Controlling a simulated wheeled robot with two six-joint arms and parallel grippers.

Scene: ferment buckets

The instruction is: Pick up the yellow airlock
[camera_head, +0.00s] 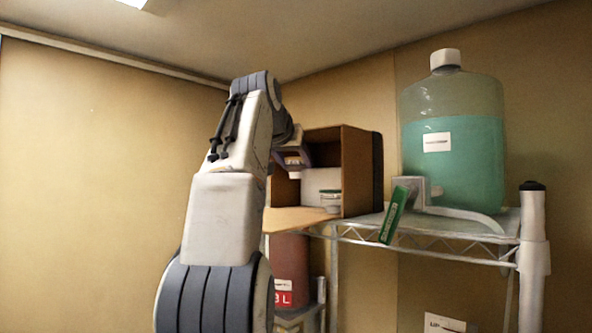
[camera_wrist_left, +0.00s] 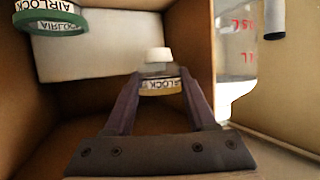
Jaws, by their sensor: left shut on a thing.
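The yellow airlock (camera_wrist_left: 160,86) is a small clear jar with a white cap, an AIRLOCK label and a yellow band. In the left wrist view it sits between the two fingers of my left gripper (camera_wrist_left: 160,92), which is shut on it. In the head view my left gripper (camera_head: 293,160) is at the open front of a wooden box (camera_head: 358,150); the airlock is hard to make out there. A second airlock, with a green band (camera_wrist_left: 45,22), is at the upper left of the wrist view. It also shows inside the box in the head view (camera_head: 331,202).
The box stands on a wire shelf (camera_head: 440,236), its walls close around my gripper. Right of it are a large jug of green liquid (camera_head: 460,165) and a hanging green tag (camera_head: 395,214). A dark red bucket (camera_head: 290,262) is below. The left side is clear.

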